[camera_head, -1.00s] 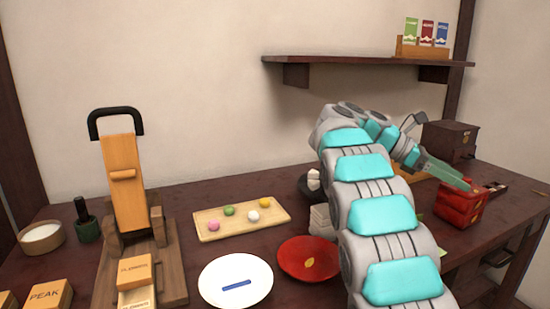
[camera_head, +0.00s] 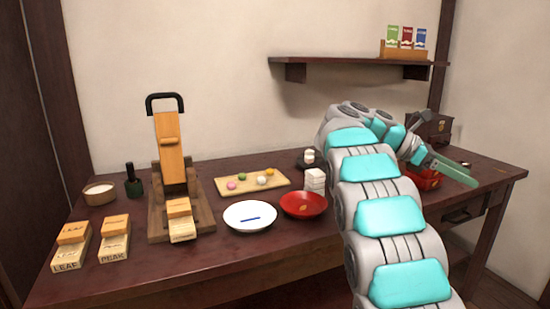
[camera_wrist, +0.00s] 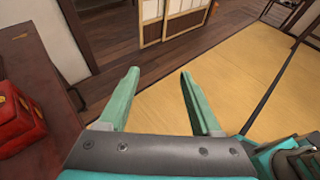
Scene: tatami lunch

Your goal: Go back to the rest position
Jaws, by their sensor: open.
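My gripper (camera_wrist: 158,85) is open, with nothing between its two green fingers in the wrist view. In the head view my arm reaches over the right part of the dark table (camera_head: 300,238), and my gripper (camera_head: 455,170) is at its right end, partly hidden by the arm. A red box (camera_head: 424,181) sits beside and partly behind the gripper. In the wrist view the red box (camera_wrist: 18,115) is at the left edge, apart from the fingers, which point out over the tatami floor (camera_wrist: 240,80).
A white plate (camera_head: 264,222), a red plate (camera_head: 303,206), a board with sweets (camera_head: 215,184) and a wooden press (camera_head: 205,214) stand on the table. Labelled boxes (camera_head: 70,259) are at the left. A shelf (camera_head: 340,61) hangs on the wall above.

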